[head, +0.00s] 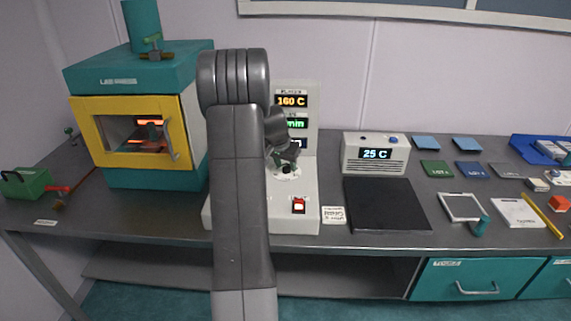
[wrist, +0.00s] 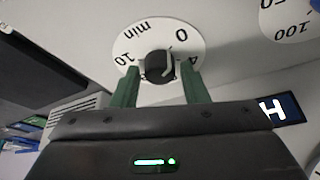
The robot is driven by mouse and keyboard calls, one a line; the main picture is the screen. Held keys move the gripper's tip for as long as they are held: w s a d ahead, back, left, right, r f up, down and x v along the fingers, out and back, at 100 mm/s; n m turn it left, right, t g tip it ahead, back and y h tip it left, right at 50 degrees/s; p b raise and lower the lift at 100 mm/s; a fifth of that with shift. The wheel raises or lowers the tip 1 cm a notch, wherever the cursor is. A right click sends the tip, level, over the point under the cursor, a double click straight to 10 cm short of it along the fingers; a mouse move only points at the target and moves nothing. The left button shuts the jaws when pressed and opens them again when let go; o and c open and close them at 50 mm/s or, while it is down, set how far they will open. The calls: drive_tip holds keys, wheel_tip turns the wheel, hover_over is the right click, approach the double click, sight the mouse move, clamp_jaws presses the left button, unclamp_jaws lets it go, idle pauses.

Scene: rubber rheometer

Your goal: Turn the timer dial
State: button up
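The timer dial is a black knob (wrist: 160,66) at the middle of a white round face marked "min", "0" and "10" in the wrist view. A pale mark shows on the knob's right side. The white face (head: 287,174) is partly hidden by my gripper in the head view. My gripper (wrist: 160,76) is open, its green fingers to the left and right of the knob. A gap shows between each finger and the knob, so it holds nothing. In the head view my gripper (head: 284,158) is just above the dial on the white instrument (head: 307,180).
A red lit switch (head: 298,205) is on the instrument's front, and its display panel (head: 297,95) rises behind the dial. Another dial face marked "100" (wrist: 290,15) is close by. The teal press (head: 120,75) stands left, and a grey box (head: 375,154) stands right.

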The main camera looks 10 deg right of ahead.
drive_tip(key=c, duration=0.6)
drive_tip(key=shift+c, duration=0.2)
drive_tip(key=shift+f+m+b, duration=0.1)
drive_tip(key=shift+m+b, duration=0.2)
drive_tip(key=shift+b, duration=0.15)
drive_tip(key=shift+w+f+m+g+h+b, duration=0.1)
drive_tip(key=shift+m+g+h+b, duration=0.25)
drive_tip(key=shift+m+b, duration=0.65)
drive_tip(key=shift+a+m+g+h+b, duration=0.1)
drive_tip(key=shift+m+g+h+b, duration=0.25)
drive_tip(key=shift+m+b, duration=0.75)
drive_tip(key=m+g, duration=0.1)
drive_tip(key=m, duration=0.3)
drive_tip(key=shift+w+r+g, duration=0.15)
drive_tip(key=shift+r+g, duration=0.05)
drive_tip(key=shift+g, duration=0.2)
drive_tip(key=shift+m+g, duration=0.5)
drive_tip(key=shift+m, duration=1)
